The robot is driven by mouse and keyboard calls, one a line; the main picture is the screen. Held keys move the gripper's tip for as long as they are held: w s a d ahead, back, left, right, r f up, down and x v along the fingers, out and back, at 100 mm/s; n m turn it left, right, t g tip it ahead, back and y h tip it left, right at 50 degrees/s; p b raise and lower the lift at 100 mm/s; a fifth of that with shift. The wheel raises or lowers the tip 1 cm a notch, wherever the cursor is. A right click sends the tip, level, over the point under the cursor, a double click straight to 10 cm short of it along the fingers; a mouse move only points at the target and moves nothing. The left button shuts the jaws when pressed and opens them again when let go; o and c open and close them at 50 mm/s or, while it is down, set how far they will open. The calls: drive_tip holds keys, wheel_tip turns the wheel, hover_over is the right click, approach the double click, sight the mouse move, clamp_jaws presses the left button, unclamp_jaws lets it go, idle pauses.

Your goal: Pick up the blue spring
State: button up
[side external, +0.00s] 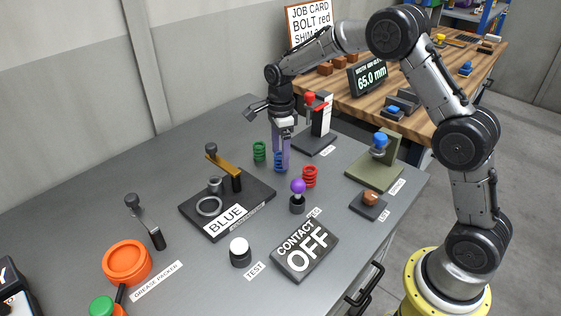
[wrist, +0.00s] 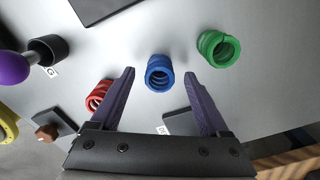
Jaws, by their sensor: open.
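The blue spring (side external: 280,162) stands upright on the grey table between a green spring (side external: 259,152) and a red spring (side external: 310,177). In the wrist view the blue spring (wrist: 159,73) lies between the lines of the two fingers, just beyond their tips. The green spring (wrist: 217,48) is to its right and the red spring (wrist: 98,96) is to its left, partly behind the left finger. My gripper (side external: 281,150) is open and empty, pointing down over the blue spring; its fingers also show in the wrist view (wrist: 160,72). In the side view the fingers partly cover the blue spring.
A purple-knobbed peg (side external: 298,189) stands in front of the red spring. A black base marked BLUE (side external: 252,205) with a brown lever is to the left. A red-and-white post unit (side external: 318,130) stands behind. A green-grey stand with a blue knob (side external: 375,172) is to the right.

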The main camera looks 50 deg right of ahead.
drive_tip(key=shift+f, duration=0.65)
drive_tip(key=shift+r, duration=0.1)
clamp_jaws()
